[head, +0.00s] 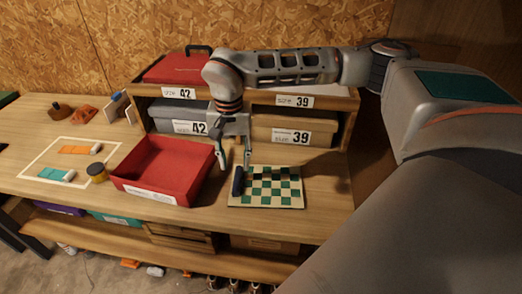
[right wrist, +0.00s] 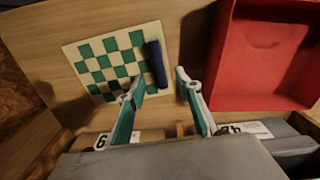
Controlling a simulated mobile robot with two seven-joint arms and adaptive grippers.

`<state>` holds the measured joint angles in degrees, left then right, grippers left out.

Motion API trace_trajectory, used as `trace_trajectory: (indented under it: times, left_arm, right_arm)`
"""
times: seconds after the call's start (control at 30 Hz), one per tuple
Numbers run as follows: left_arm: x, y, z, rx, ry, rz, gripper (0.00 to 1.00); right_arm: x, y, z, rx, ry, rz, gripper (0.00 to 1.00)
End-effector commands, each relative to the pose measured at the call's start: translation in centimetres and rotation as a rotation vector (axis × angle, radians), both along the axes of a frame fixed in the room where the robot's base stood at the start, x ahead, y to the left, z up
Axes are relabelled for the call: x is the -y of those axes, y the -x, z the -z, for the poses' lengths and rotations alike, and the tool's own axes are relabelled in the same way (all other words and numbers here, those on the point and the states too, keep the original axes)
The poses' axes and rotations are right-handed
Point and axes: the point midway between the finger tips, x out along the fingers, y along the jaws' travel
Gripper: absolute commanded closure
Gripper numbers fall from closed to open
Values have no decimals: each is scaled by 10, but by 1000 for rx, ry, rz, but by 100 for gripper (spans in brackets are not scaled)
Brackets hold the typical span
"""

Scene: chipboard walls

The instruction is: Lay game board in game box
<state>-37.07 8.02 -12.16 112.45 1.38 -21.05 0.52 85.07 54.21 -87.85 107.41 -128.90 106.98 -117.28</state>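The game board (head: 279,199) is a green and cream checkered square lying flat on the table. It has a dark blue bar-shaped handle (head: 238,181) along its left edge. The open red game box (head: 157,165) stands to its left, apart from it, and looks empty. My right gripper (head: 235,164) is open and empty, pointing down above the table near the handle. In the right wrist view the handle (right wrist: 157,63) shows between the two fingertips (right wrist: 157,81); I cannot tell the height gap. My left gripper is not in view.
A wooden shelf unit (head: 347,121) with numbered boxes, including a tan box (head: 278,130) and a grey box (head: 177,120), stands right behind. A white outlined area (head: 56,148) holds small orange and teal items.

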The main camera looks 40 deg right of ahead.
Motion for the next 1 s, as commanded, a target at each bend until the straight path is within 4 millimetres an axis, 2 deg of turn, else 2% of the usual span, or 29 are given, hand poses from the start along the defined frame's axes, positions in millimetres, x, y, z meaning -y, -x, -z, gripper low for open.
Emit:
trace_trajectory:
  times: [0.43, 0.77, 0.8, 0.9, 0.93, 1.0]
  left_arm:
    - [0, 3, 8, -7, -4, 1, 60]
    - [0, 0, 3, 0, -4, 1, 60]
    - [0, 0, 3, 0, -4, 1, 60]
    - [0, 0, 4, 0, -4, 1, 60]
    - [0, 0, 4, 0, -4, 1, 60]
    - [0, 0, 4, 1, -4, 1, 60]
  right_arm:
    - [1, 3, 57, -2, -3, 1, 66]
    - [1, 3, 64, 1, -4, 1, 66]
    - [1, 3, 64, 1, -4, 1, 71]
    - [1, 3, 63, 1, -4, 1, 97]
    - [1, 3, 63, 1, -4, 1, 100]
    - [1, 3, 63, 1, -4, 1, 100]
